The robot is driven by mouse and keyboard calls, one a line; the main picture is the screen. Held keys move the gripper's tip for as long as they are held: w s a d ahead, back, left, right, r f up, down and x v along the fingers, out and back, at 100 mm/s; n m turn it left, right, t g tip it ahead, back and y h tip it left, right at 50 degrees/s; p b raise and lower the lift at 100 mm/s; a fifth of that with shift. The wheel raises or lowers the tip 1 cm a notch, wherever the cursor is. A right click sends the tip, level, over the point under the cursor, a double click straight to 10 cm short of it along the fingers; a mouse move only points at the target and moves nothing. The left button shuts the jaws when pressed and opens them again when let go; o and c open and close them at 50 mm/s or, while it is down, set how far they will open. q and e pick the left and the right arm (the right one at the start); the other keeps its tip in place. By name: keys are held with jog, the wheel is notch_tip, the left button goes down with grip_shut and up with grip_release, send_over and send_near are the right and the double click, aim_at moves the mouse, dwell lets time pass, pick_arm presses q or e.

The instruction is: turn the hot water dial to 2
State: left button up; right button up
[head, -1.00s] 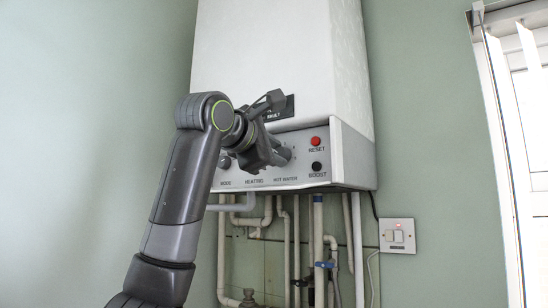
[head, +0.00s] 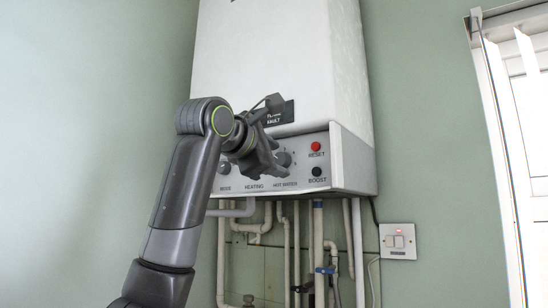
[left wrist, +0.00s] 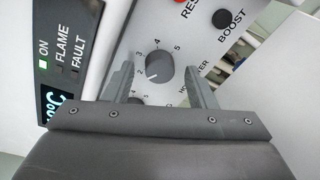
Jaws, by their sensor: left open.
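The hot water dial (head: 284,159) is a dark round knob on the boiler's light control panel, above the HOT WATER label. In the left wrist view the dial (left wrist: 159,68) shows a white pointer line slanting to the lower left, below the printed 3. Printed numbers 3, 4 and 5 run around it. My left gripper (head: 268,150) is at the panel, just left of the dial in the head view. In the left wrist view its open fingers (left wrist: 160,72) lie to either side of the dial, with a gap on each side and nothing held. My right gripper is not in view.
The red RESET button (head: 315,146) and black BOOST button (head: 316,171) sit right of the dial. A mode knob (head: 224,167) is at left; the heating dial is mostly hidden by my gripper. Pipes (head: 318,250) run below the boiler (head: 275,60). A wall switch (head: 397,241) is at lower right.

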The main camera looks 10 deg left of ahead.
pick_arm(q)
jog(key=b+v, duration=0.8)
jog(key=v, duration=0.9)
jog(key=shift+s+b, duration=0.25)
jog(key=shift+b, duration=0.15)
